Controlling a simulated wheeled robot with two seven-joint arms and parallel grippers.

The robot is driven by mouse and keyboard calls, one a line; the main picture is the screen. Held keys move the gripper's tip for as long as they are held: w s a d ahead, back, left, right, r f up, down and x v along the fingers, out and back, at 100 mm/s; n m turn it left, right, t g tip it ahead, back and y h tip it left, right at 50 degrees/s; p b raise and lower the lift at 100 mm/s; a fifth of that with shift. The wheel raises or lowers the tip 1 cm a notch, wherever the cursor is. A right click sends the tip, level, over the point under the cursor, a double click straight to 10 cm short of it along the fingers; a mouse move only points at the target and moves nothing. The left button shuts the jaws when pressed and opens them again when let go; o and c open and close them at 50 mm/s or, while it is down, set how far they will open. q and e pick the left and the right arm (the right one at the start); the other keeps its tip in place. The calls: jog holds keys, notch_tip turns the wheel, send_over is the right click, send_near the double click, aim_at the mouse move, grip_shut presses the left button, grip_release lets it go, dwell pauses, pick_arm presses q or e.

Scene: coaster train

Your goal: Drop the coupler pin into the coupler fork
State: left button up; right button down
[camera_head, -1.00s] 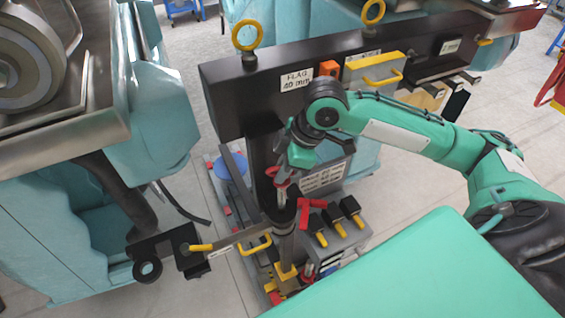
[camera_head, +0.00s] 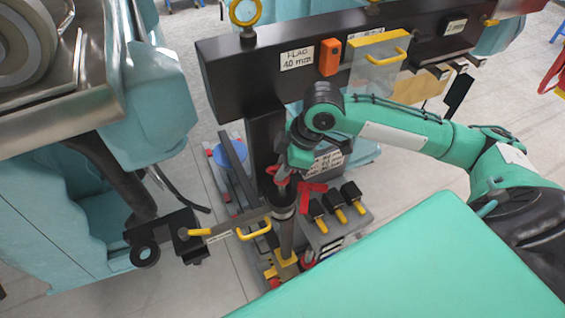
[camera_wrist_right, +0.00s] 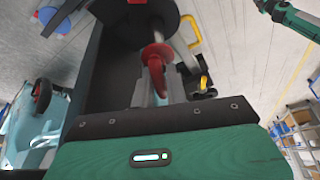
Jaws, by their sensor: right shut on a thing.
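My right gripper (camera_head: 284,176) points down over the dark round coupler end (camera_head: 283,212) beside the black post. It is shut on a red hooked handle, which I take for the coupler pin (camera_wrist_right: 155,62); the handle shows between the fingers in the right wrist view. The pin's lower part is hidden, so I cannot tell whether it is in the fork's hole. A grey upright shaft (camera_head: 287,238) shows directly below the coupler end. A bar with a yellow handle (camera_head: 258,231) runs left from there to a black coupler with a ring (camera_head: 146,254). My left gripper is not seen.
A black beam (camera_head: 225,62) labelled "FLAG 40 mm" (camera_head: 297,59) stands behind, with an orange block (camera_head: 329,57) on it. Several black blocks with yellow handles (camera_head: 335,202) stand close right of the coupler.

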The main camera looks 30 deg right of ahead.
jog(key=shift+f+b, duration=0.95)
jog(key=shift+f, duration=1.8)
jog(key=c, duration=1.3)
grip_release()
jog(key=b+v, duration=0.3)
jog(key=v, duration=1)
jog(key=shift+d+r, duration=0.1)
jog(key=shift+r, duration=0.3)
jog(key=shift+f, duration=0.1)
